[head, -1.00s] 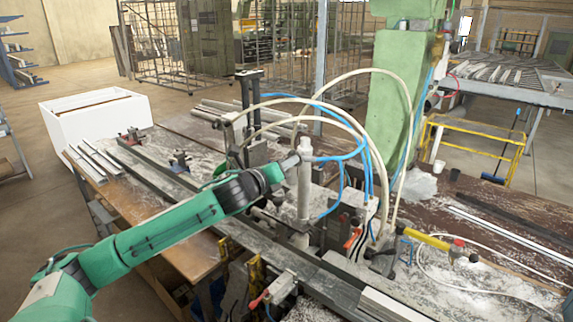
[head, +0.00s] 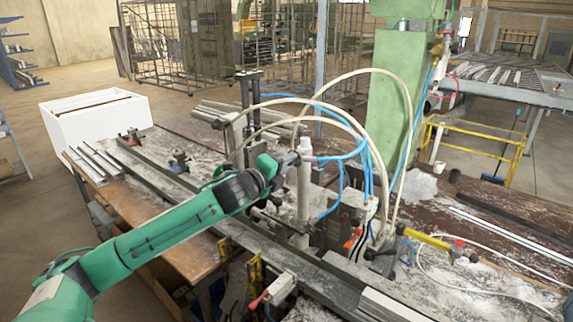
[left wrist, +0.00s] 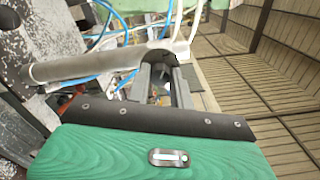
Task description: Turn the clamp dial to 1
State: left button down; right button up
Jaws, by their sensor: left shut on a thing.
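My left gripper (head: 296,159) is shut at the top of a pale grey upright post (head: 303,205) on the clamp bench. It appears closed on the clamp dial at the post's head. The dial is mostly hidden by the fingers, and I cannot read its number or pointer. In the left wrist view, the fingers (left wrist: 163,82) reach to the end of the same grey post (left wrist: 95,67), which lies sideways in that picture. My right gripper is not in view.
Blue and cream hoses (head: 357,128) arch close around the post and gripper. A green machine column (head: 391,110) stands just behind. A long metal profile rail (head: 335,283) runs along the bench. A white box (head: 92,128) stands at the far left.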

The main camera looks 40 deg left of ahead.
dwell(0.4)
pick_arm(q)
jog(key=c, duration=1.2)
grip_release()
jog(key=shift+c, duration=0.2)
jog(key=s+a+b, duration=0.1)
jog(key=s+b, duration=0.5)
jog(key=s, duration=0.7)
jog(key=shift+s+b, duration=0.3)
jog(key=shift+s, duration=0.1)
jog(key=shift+a, duration=0.1)
jog(key=shift+f, duration=0.1)
